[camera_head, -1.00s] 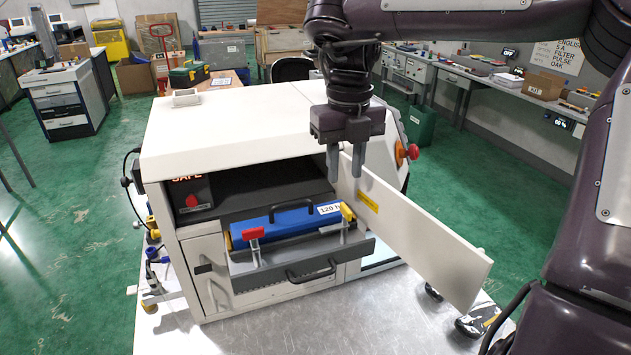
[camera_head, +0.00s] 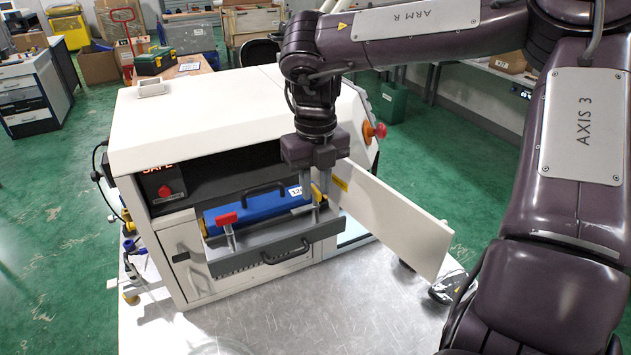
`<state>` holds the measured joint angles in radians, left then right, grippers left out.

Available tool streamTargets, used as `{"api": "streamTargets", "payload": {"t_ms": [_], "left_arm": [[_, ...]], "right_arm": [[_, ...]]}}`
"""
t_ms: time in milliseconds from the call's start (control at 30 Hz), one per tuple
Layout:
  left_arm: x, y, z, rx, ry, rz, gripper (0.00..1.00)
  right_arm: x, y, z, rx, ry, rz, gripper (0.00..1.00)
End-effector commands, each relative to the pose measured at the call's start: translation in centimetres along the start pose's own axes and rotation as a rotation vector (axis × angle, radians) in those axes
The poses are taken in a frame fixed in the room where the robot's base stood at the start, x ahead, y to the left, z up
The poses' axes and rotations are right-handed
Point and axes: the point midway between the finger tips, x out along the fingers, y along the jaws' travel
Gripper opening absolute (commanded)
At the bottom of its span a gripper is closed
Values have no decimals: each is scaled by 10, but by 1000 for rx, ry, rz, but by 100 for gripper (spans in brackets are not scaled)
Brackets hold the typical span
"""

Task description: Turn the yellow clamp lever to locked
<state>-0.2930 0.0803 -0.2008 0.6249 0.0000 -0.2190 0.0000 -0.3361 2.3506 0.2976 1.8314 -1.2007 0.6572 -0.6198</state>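The yellow clamp lever (camera_head: 317,189) is at the right end of the blue block (camera_head: 262,208) in the machine's open drawer (camera_head: 275,247). It is mostly hidden behind my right gripper (camera_head: 315,203). The gripper points down with its two fingers at the lever, a narrow gap between them. I cannot tell whether they press on it. A red clamp lever (camera_head: 227,218) stands at the block's left end. The block has a black handle and a white label, partly covered by the gripper. My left gripper is not in view.
The white machine (camera_head: 200,120) has its door (camera_head: 395,215) swung open, close to the right of my gripper. A red button (camera_head: 165,190) is on its left inside panel, and a red knob (camera_head: 379,130) on its right side.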

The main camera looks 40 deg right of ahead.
Motion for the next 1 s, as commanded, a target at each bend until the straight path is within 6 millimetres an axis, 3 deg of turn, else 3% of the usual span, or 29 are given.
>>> {"api": "streamTargets", "payload": {"t_ms": [33, 167, 633, 1000], "left_arm": [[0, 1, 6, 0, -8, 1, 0], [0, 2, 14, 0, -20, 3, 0], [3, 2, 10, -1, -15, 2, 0], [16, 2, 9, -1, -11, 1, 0]], "right_arm": [[0, 0, 0, 0, 0, 0, 17], [0, 0, 0, 0, 0, 0, 0], [0, 0, 0, 58, 0, 0, 0], [1, 0, 1, 336, -1, -1, 0]]}}
